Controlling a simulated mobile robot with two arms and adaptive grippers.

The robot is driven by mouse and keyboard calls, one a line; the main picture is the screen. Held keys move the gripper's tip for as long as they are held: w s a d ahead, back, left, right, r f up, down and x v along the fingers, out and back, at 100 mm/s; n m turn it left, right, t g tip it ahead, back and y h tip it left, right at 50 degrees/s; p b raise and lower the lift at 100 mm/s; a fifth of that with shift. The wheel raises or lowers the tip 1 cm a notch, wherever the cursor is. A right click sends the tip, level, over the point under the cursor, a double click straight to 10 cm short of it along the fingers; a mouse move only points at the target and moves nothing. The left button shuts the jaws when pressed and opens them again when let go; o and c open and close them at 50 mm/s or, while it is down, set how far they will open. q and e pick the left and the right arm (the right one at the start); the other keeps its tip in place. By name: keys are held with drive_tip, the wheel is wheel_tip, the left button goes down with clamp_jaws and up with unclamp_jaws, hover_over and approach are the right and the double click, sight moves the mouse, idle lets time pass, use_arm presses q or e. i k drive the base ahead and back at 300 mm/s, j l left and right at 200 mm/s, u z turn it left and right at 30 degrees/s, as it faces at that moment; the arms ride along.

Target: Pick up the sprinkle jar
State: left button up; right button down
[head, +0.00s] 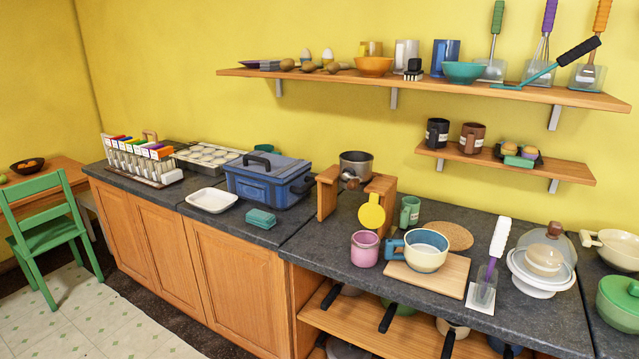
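I cannot make out for certain which thing is the sprinkle jar. A rack (158,183) on the far left of the counter holds several clear tubes with coloured tops, too small to read. A pink jar-like cup (364,249) stands on the counter right of centre. A green mug (409,212) stands behind it to the right. Neither of my grippers is in view, and nothing visible is being held.
A blue lidded box (268,181), white dish (211,201) and teal box (261,218) sit on the counter (330,262). A wooden board (428,274) bears a large cup. Shelves (450,88) hang above. A green chair (50,232) stands left; floor before the cabinets is clear.

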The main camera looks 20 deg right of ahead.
sight(365, 245)
drive_tip(key=k+z, duration=0.1)
drive_tip(key=z, duration=0.3)
drive_tip(key=k+z, duration=0.1)
drive_tip(key=z, duration=0.3)
drive_tip(key=l+z, duration=0.1)
drive_tip(key=z, duration=0.25)
drive_tip(key=k, duration=0.05)
